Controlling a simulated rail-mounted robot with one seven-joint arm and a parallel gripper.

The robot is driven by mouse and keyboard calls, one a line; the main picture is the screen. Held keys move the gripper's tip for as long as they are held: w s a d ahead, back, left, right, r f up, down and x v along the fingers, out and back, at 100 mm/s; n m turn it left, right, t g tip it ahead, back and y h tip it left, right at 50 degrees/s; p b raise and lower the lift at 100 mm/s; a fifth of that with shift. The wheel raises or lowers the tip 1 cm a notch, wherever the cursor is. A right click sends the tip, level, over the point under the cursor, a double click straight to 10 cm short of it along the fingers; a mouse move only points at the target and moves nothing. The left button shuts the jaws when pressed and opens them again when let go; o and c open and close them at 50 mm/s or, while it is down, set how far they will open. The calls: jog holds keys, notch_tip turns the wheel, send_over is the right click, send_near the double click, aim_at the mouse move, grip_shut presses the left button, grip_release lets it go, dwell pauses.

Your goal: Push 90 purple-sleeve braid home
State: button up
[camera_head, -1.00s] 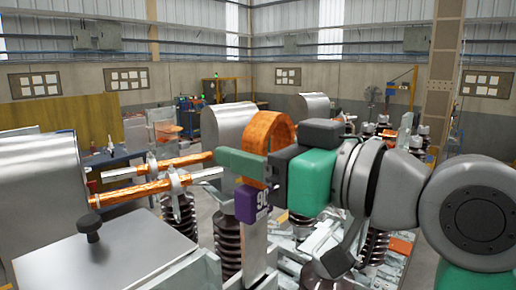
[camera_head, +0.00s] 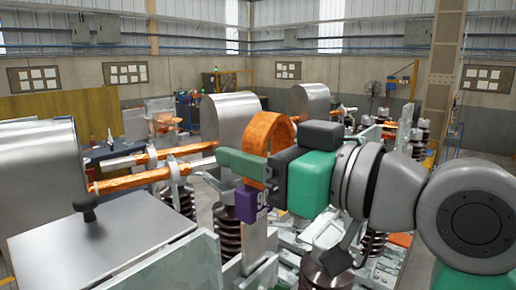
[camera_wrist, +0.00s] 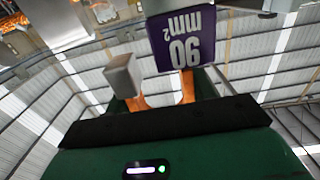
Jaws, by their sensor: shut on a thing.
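The braid is an orange copper strap (camera_head: 268,135) arched over my gripper in the head view. Its purple sleeve (camera_head: 251,206), marked 90, hangs at the near end, below the green finger. In the wrist view the sleeve (camera_wrist: 182,40) shows "90 mm²" upside down, with orange braid (camera_wrist: 187,88) behind it. My gripper (camera_head: 256,168) is shut on the braid.
A metal box lid with a dark knob (camera_head: 84,203) stands front left. A large silver drum (camera_head: 230,120) stands behind. More insulators stand at right, behind my arm.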

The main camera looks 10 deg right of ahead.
aim_at(257, 186)
jog(key=shift+f+b, duration=1.35)
jog(key=shift+f, duration=0.8)
jog(key=o, duration=1.3)
jog(key=shift+c, duration=0.2)
jog(key=b+v, duration=0.1)
jog(key=v, duration=0.6)
jog(key=shift+s+d, duration=0.25)
jog(key=shift+s, duration=0.05)
